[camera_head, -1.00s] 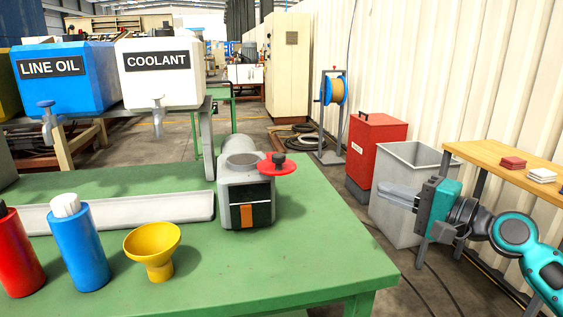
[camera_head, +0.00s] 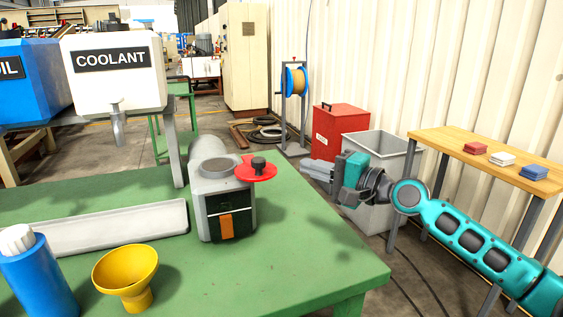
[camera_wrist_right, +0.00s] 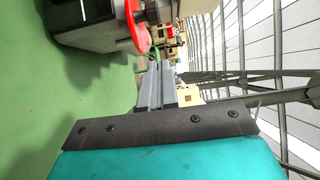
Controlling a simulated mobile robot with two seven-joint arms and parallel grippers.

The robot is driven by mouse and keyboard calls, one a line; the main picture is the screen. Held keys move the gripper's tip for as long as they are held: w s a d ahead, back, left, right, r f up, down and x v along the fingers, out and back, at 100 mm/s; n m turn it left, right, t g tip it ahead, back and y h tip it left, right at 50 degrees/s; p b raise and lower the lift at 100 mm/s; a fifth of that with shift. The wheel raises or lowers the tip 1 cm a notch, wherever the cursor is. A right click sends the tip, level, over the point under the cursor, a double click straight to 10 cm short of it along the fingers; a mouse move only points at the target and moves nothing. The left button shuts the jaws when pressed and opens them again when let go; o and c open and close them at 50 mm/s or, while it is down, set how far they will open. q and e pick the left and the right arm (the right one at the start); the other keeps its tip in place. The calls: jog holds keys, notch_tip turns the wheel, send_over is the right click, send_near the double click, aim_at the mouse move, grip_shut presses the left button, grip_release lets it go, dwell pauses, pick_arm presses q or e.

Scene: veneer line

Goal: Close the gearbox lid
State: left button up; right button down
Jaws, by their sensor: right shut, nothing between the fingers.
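The grey gearbox (camera_head: 212,187) stands on the green table, with a dark window and an orange strip on its front. Its red round lid (camera_head: 256,171) with a black knob sticks out to the right of the top, swung aside from the round grey top (camera_head: 217,166). The red lid also shows at the top of the right wrist view (camera_wrist_right: 138,28). My right gripper (camera_head: 318,171) is shut and empty, in the air off the table's right edge, to the right of the lid and apart from it. My left gripper is not in view.
A grey bin (camera_head: 385,150) and a red box (camera_head: 338,125) stand beyond the gripper. The table's right part is clear.

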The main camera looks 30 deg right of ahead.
aim_at(253, 160)
pick_arm(q)
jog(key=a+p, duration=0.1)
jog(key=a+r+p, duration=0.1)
jog(key=p, duration=0.1)
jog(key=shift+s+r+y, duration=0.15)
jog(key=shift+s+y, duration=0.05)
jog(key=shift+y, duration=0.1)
pick_arm(e)
jog(key=w+a, duration=0.4)
jog(key=shift+w+a, duration=0.35)
jog(key=shift+w, duration=0.05)
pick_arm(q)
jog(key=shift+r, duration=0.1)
